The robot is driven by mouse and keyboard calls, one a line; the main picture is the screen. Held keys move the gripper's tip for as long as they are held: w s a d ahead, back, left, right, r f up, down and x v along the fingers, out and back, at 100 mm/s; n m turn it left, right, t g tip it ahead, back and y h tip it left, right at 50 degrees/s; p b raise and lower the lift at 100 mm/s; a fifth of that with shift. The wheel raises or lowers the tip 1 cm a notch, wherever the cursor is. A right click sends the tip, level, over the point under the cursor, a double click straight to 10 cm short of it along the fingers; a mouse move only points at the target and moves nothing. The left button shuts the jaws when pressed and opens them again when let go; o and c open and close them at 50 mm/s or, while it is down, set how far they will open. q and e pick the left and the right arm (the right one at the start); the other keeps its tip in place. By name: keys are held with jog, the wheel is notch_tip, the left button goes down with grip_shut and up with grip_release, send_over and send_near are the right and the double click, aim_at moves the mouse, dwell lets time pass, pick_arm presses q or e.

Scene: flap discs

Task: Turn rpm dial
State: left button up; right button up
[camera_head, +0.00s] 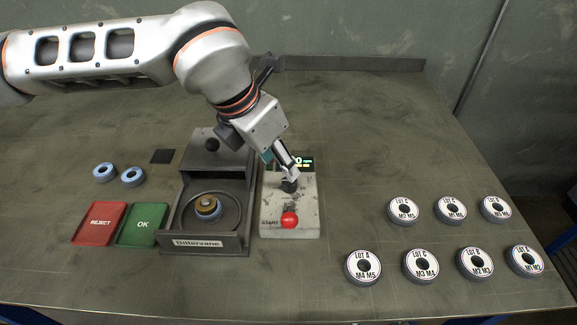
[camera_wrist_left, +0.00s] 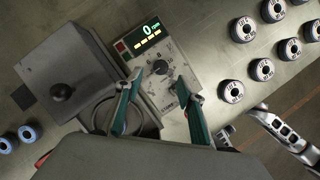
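The grey control box (camera_head: 305,215) stands right of the Dittervane machine (camera_head: 205,243). It carries a lit display (camera_head: 304,162), also seen in the left wrist view (camera_wrist_left: 150,30) reading 0, a dark rpm dial (camera_head: 289,186) and a start lever with a red ball (camera_head: 289,220). My left gripper (camera_head: 290,175) points down over the dial, partly covering the display. In the left wrist view its two teal fingers (camera_wrist_left: 158,110) are apart, with the dial (camera_wrist_left: 160,67) showing beyond and between them. Whether they touch it is unclear.
A red REJECT tray (camera_head: 99,224) and green OK tray (camera_head: 143,225) lie to the left, with two blue rings (camera_head: 104,172) behind. Several labelled discs (camera_head: 420,264) lie at the right.

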aim_at(287, 182)
pick_arm(q)
jog(key=shift+x, duration=3.5)
jog(key=shift+s, duration=0.15)
jog(key=c, duration=1.1)
